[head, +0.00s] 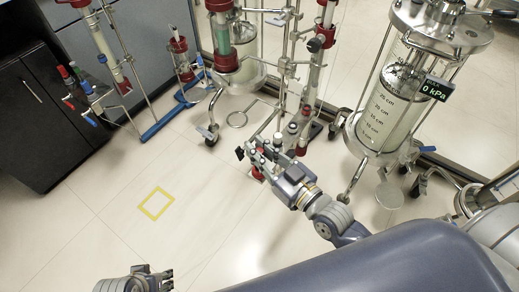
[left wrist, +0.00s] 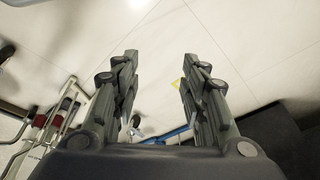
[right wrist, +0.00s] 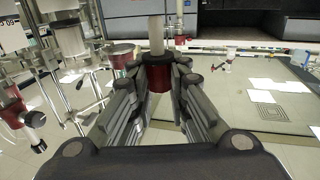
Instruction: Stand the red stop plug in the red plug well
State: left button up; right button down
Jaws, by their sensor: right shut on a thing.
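My right gripper (head: 256,152) reaches in among the upright columns at the middle of the head view. In the right wrist view its fingers (right wrist: 160,82) are shut around a dark red cylinder with a pale rod rising from it, which looks like the red stop plug (right wrist: 158,76). The plug is upright there; its lower end is partly hidden between the fingers. I cannot pick out the red plug well for certain. My left gripper (head: 150,280) is low at the bottom edge of the head view; in the left wrist view its fingers (left wrist: 155,75) are apart and empty.
A glass column with a 0 kPa display (head: 436,88) stands at right. A metal column frame (head: 285,65) stands close behind my right gripper. A rack with coloured handles (head: 85,90) and a black cabinet (head: 40,115) are at left. The floor around the yellow square (head: 156,203) is clear.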

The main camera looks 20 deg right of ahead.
pick_arm(q)
jog(key=shift+w, duration=0.1)
pick_arm(e)
jog(key=shift+p, duration=0.3)
pick_arm(q)
jog(key=shift+s+x, duration=0.1)
jog(key=shift+x, duration=0.5)
jog(key=shift+s+x, duration=0.15)
jog(key=shift+x, duration=0.45)
jog(key=shift+s+d, duration=0.1)
jog(key=shift+s+f+p, duration=0.1)
jog(key=shift+f+p, duration=0.25)
jog(key=shift+f, duration=0.9)
